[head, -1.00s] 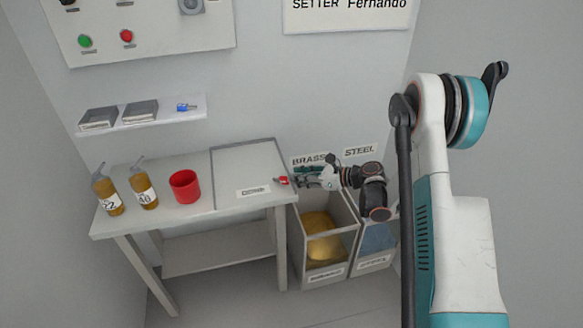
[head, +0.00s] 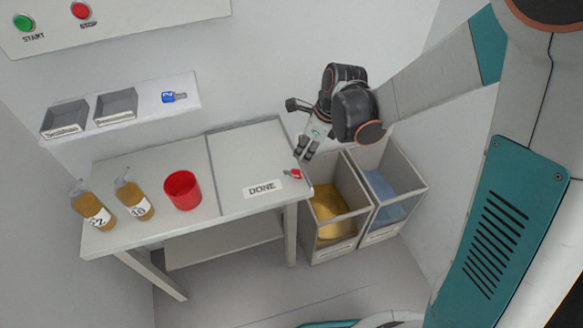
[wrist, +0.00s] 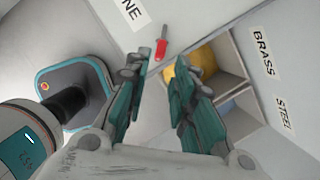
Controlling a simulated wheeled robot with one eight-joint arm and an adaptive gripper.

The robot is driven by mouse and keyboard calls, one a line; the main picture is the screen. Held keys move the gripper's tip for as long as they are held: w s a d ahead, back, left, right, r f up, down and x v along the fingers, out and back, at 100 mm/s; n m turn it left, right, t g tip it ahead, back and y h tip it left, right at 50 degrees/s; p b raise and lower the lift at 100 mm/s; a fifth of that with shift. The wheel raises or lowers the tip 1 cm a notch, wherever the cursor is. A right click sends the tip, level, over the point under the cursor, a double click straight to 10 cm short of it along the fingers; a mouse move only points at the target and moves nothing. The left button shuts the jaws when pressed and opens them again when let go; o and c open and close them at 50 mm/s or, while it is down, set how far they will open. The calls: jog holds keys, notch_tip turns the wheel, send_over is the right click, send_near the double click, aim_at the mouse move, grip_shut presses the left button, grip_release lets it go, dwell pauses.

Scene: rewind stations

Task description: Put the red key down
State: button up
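The red key (head: 294,174) lies on the table top (head: 229,201) near its right edge, just right of the DONE label (head: 262,188). In the wrist view the red key (wrist: 161,48) lies near the table's edge, beyond the fingertips, with clear space around it. My gripper (head: 304,152) is above and behind the key in the head view. Its two fingers stand apart with nothing between them, as the wrist view shows (wrist: 155,75).
A red cup (head: 182,190) and two amber bottles (head: 134,203) stand on the table's left half. The shelf (head: 150,112) holds two grey trays and a blue key (head: 174,97). Bins with brass (head: 333,210) and steel (head: 384,196) stand right of the table.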

jog(key=b, duration=0.2)
send_over(293, 170)
jog(key=d, duration=0.2)
jog(key=f, duration=0.4)
jog(key=s+f, duration=0.1)
jog(key=f, duration=0.2)
jog(key=shift+a, duration=0.2)
jog(key=b+x, duration=0.1)
jog(key=x, duration=0.1)
jog(key=b+x, duration=0.1)
jog(key=x, duration=0.2)
jog(key=shift+w+b, duration=0.25)
jog(key=shift+b, duration=0.15)
jog(key=shift+r, duration=0.1)
grip_shut()
